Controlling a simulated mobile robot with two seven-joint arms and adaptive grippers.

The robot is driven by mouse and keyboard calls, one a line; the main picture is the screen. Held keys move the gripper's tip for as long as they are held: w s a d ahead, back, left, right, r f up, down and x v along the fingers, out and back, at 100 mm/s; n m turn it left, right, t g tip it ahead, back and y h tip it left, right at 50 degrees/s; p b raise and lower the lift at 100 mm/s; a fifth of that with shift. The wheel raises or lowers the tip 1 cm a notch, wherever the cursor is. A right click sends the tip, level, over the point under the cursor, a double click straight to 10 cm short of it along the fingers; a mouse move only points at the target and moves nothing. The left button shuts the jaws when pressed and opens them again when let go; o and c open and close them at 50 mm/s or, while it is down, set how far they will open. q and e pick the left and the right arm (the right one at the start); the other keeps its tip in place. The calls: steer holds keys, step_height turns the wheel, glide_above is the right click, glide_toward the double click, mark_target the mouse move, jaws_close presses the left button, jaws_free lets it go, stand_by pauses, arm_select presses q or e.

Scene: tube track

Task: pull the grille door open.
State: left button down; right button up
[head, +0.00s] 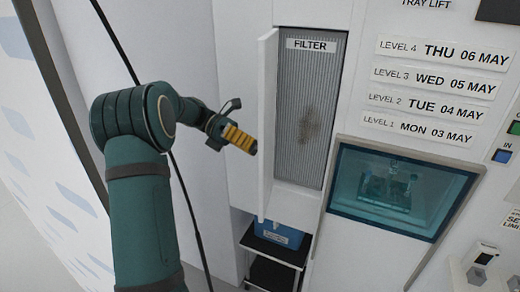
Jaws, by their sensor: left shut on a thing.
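The white grille door (267,110) stands swung out at the left side of the filter opening, seen nearly edge-on. Behind it the grey ribbed filter (310,110) is exposed, with a "FILTER" label at its top and a dark smudge in its middle. My left gripper (250,148), with yellow fingers, is at the outer left face of the door, about mid-height. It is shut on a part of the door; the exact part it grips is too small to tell. My right gripper is not in view.
Right of the filter are level labels (440,52) and a teal-lit window (395,188). Below the door a blue box (280,232) sits on a dark cart (268,250). A white wall (160,40) stands left.

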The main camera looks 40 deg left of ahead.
arm_select(q)
steer(key=shift+s+a+f+m+g, duration=0.1)
steer(key=shift+s+a+m+g, duration=0.2)
steer(key=shift+a+m+g, duration=0.45)
steer(key=shift+a, duration=0.15)
steer(key=c, duration=0.7)
jaws_free()
steer(key=shift+c, duration=0.2)
